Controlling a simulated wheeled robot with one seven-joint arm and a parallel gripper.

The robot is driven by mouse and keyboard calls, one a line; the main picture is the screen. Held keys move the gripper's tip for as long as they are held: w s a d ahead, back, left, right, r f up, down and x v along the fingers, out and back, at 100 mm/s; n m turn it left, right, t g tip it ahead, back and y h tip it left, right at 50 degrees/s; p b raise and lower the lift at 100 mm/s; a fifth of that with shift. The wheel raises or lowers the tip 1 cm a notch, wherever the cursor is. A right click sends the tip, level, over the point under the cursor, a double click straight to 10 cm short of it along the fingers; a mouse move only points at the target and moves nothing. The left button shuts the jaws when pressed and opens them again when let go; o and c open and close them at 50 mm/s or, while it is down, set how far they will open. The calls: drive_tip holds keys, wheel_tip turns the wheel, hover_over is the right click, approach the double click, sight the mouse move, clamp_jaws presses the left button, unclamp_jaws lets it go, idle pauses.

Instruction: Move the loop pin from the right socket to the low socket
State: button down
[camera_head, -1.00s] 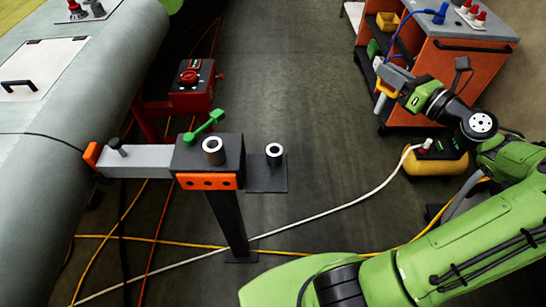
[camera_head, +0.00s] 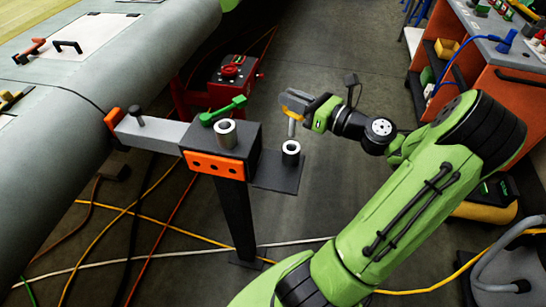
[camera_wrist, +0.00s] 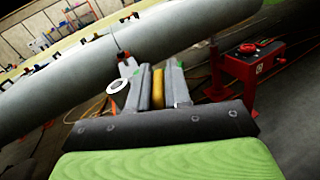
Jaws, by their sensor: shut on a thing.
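The loop pin has a yellow loop (camera_head: 293,101) and a grey shaft (camera_head: 292,127) that hangs down. My gripper (camera_head: 294,98) is shut on the loop, whose yellow edge shows between the fingers in the wrist view (camera_wrist: 158,88). One ringed socket (camera_head: 291,148) stands on a low plate at the right of the stand. In the head view the shaft's tip is just above this socket, apart from it; the depth offset is unclear. Another ringed socket (camera_head: 226,132) stands on top of the dark block. Both sockets look empty.
The stand's dark block (camera_head: 236,143) has an orange face and a green handle (camera_head: 223,111). A grey arm links it to the large grey wing (camera_head: 60,150). A red machine (camera_head: 232,78) stands behind. Cables cross the floor. An orange cart (camera_head: 490,75) is at right.

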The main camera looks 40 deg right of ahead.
sight(292, 129)
wheel_tip(292, 129, down, 10)
drive_tip(key=b, duration=0.4)
drive_tip(key=shift+r+b, duration=0.1)
drive_tip(key=shift+b, duration=0.3)
drive_tip(key=shift+r, duration=0.1)
drive_tip(key=c, duration=1.1)
unclamp_jaws()
drive_tip(key=shift+s+d, duration=0.1)
drive_tip(key=shift+s, duration=0.05)
drive_tip(key=p+v, duration=0.4)
drive_tip(key=v, duration=0.7)
drive_tip(key=shift+s+d+r, duration=0.1)
drive_tip(key=shift+s, duration=0.3)
